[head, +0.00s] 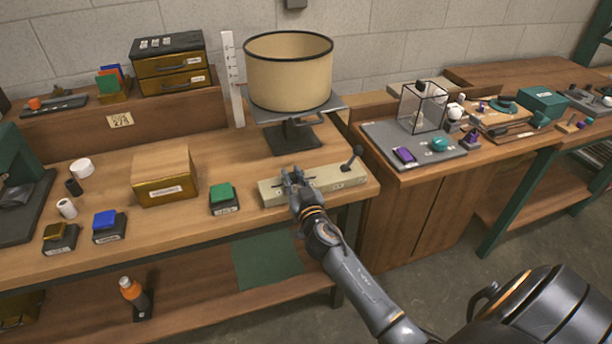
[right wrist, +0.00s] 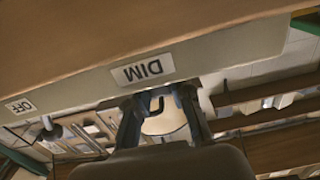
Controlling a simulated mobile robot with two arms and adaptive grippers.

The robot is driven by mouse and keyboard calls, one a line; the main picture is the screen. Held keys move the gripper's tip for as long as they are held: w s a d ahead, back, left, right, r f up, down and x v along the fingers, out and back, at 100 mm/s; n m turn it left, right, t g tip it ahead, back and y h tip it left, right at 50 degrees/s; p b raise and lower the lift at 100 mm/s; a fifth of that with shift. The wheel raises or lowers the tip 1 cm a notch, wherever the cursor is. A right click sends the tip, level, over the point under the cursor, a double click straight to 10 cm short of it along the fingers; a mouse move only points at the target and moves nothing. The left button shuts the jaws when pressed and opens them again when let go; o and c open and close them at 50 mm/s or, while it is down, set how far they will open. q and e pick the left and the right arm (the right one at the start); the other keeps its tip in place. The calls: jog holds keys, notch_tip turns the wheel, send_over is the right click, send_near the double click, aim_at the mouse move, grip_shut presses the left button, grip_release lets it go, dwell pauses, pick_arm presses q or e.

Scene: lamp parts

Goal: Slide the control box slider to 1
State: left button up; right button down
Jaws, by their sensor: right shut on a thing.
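The control box (head: 325,184) is a long, low beige box at the front edge of the wooden bench. A lever with a black knob (head: 352,157) stands at its right end. In the right wrist view the box's front face (right wrist: 215,67) shows upside down, with a DIM label (right wrist: 142,70) and an OFF label (right wrist: 19,106). My right gripper (head: 293,177) is at the left part of the box, by the DIM label, shut on the slider, which its fingers mostly hide. The fingers show in the right wrist view (right wrist: 160,104). My left gripper is not in view.
A lampshade (head: 289,80) on a stand rises behind the box. A green-topped block (head: 222,197) and a wooden box (head: 164,178) stand to the left. To the right, a grey board (head: 388,144) holds a wire-frame cube (head: 423,108) and small parts.

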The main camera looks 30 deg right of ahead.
jog(key=shift+w+a, duration=0.2)
jog(key=shift+a, duration=0.6)
jog(key=c, duration=1.2)
grip_release()
jog(key=shift+o, duration=0.2)
jog(key=v, duration=1.2)
jog(key=shift+d, duration=0.1)
